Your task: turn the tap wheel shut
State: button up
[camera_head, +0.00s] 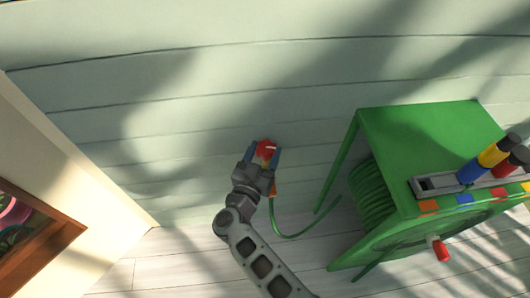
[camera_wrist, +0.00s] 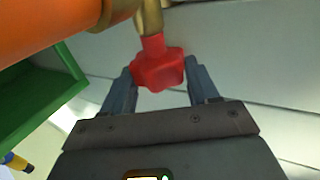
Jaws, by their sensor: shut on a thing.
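The red tap wheel (camera_head: 266,150) is on the pale green plank wall in the head view, left of the green hose reel. In the wrist view the red wheel (camera_wrist: 157,70) sits on a brass stem (camera_wrist: 151,22). My gripper (camera_head: 264,158) is at the wheel, with one blue-grey finger on either side of it. In the wrist view my gripper (camera_wrist: 160,84) is shut on the wheel. An orange hose fitting (camera_wrist: 45,30) shows close by at the upper left. Much of the tap body is hidden behind my gripper in the head view.
A green hose reel cabinet (camera_head: 425,140) with a coiled hose (camera_head: 372,198) stands to the right. A tray of coloured handles (camera_head: 470,183) is on it. A green hose (camera_head: 300,233) runs from below the tap. A wooden-framed piece (camera_head: 40,235) is at the left.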

jog(key=m+g+h+b, duration=0.1)
jog(key=m+h+b, duration=0.1)
jog(key=h, duration=0.1)
jog(key=a+m+g+h+b, duration=0.1)
jog(key=h, duration=0.1)
jog(key=shift+w+f+m+g+b, duration=0.15)
jog(key=shift+f+m+g+b, duration=0.15)
jog(key=shift+f+m+b, duration=0.1)
jog(key=m+g+h+b, duration=0.2)
jog(key=h+b, duration=0.1)
jog(key=b, duration=0.1)
jog(key=shift+w+g, duration=0.15)
jog(key=shift+g, duration=0.15)
jog(key=m+g+h+b, duration=0.1)
jog(key=m+g+b, duration=0.1)
jog(key=b, duration=0.2)
jog(key=m+g+h+b, duration=0.2)
jog(key=b, duration=0.2)
jog(key=shift+w+a+g, duration=0.15)
jog(key=shift+w+g, duration=0.05)
jog(key=shift+g, duration=0.1)
jog(key=shift+w+r+m+g+h+b, duration=0.15)
jog(key=shift+m+g+h+b, duration=0.3)
jog(key=shift+g+b, duration=0.5)
jog(key=shift+r+m+b, duration=0.2)
jog(key=shift+m+b, duration=0.05)
jog(key=shift+b, duration=0.35)
jog(key=o, duration=1.1)
jog(key=shift+c, duration=0.2)
jog(key=shift+r, duration=0.1)
